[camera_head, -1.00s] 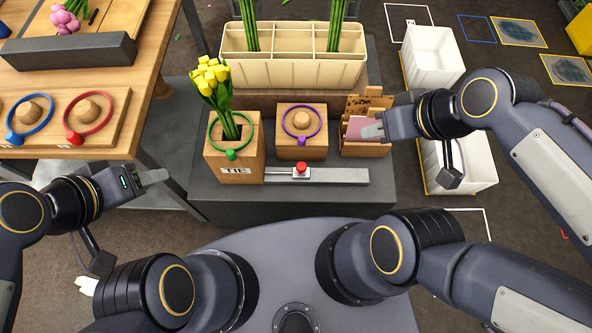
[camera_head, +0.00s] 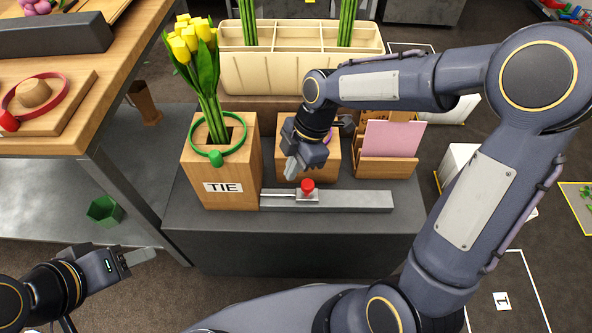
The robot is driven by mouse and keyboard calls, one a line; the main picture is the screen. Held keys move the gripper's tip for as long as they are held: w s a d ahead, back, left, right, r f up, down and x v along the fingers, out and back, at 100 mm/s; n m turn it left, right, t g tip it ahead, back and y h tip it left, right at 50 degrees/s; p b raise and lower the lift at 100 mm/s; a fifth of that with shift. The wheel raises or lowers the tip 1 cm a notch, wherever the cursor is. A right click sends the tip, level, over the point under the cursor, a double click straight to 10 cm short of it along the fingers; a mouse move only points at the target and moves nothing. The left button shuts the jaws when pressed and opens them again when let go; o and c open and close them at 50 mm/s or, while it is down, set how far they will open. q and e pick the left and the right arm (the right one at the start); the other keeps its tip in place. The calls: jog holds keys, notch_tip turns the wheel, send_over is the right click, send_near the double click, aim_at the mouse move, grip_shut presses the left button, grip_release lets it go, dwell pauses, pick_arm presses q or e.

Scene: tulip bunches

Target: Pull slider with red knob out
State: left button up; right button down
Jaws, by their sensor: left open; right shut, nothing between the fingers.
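The red knob (camera_head: 307,186) stands upright on a small slider block on the grey rail (camera_head: 355,201). The block is left of the rail's middle, and a thin rod runs from it left toward the wooden TIE box (camera_head: 198,165). My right gripper (camera_head: 291,171) points down just behind and left of the red knob. It is shut and empty, and I see no clear contact with the knob. My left gripper (camera_head: 140,256) is open and empty at the lower left, away from the slider.
The TIE box holds yellow tulips (camera_head: 195,42) inside a green ring (camera_head: 216,157). A wooden block with a purple ring (camera_head: 329,136) is partly hidden behind my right gripper. A card holder (camera_head: 386,168) with pink cards stands right. The strip before the rail is clear.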

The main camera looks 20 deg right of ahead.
jog(key=b, duration=0.3)
send_over(299, 197)
jog(key=a, duration=0.4)
notch_tip(299, 197, down, 8)
jog(key=d, duration=0.1)
jog(key=d+r, duration=0.1)
jog(key=shift+d, duration=1)
jog(key=s+d, duration=0.1)
jog(key=d, duration=0.4)
jog(key=s+d+p, duration=0.1)
jog(key=s+d, duration=0.1)
jog(key=d, duration=0.3)
jog(key=s+d+p, duration=0.1)
jog(key=d, duration=0.4)
jog(key=shift+s+r, duration=0.1)
jog(key=shift+s, duration=0.05)
jog(key=shift+s+d, duration=0.15)
jog(key=shift+d, duration=0.45)
